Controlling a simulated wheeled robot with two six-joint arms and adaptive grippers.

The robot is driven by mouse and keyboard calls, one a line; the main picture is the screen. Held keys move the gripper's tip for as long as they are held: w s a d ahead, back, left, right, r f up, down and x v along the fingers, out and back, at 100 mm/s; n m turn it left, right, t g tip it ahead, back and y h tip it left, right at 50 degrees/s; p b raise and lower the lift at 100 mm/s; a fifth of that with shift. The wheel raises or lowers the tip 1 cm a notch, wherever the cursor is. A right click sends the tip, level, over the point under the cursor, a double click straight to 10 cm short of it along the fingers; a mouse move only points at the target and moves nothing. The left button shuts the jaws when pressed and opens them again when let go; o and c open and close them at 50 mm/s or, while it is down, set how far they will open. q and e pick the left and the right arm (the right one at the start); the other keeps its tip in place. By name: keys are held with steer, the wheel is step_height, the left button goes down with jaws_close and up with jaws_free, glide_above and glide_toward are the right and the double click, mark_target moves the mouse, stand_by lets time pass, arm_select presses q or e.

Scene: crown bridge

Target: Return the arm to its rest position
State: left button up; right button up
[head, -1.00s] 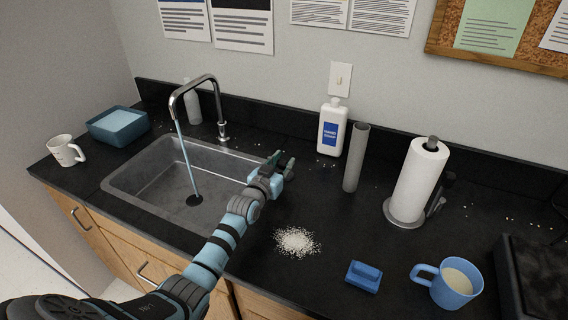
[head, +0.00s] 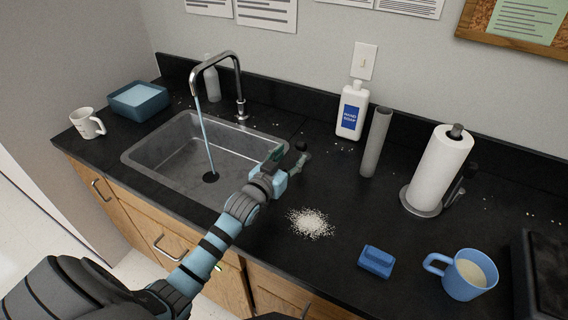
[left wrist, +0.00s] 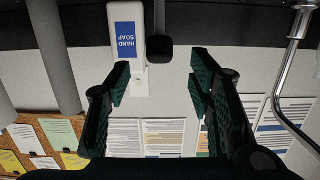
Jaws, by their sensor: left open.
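My left arm reaches in from the lower left of the head view. Its gripper (head: 288,157) is over the counter at the right rim of the sink (head: 160,160). In the left wrist view the gripper (left wrist: 158,85) has its two dark green fingers spread apart with nothing between them. The wrist view is upside down and faces the back wall, with the hand soap bottle (left wrist: 127,35) beyond the fingers. My right gripper is not in view.
Water runs from the faucet (head: 238,75) into the sink. White grains (head: 310,223) lie on the counter. Around them stand a blue sponge (head: 376,262), a blue mug (head: 465,274), a paper towel roll (head: 440,170), a grey tube (head: 376,142), the soap bottle (head: 351,110), a white mug (head: 87,123) and a blue tub (head: 139,101).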

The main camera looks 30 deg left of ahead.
arm_select(q)
steer(key=s, duration=0.4)
steer(key=shift+s+d+r, duration=0.2)
steer(key=shift+s+r, duration=0.1)
steer(key=shift+s, duration=0.05)
steer(key=shift+w, duration=0.1)
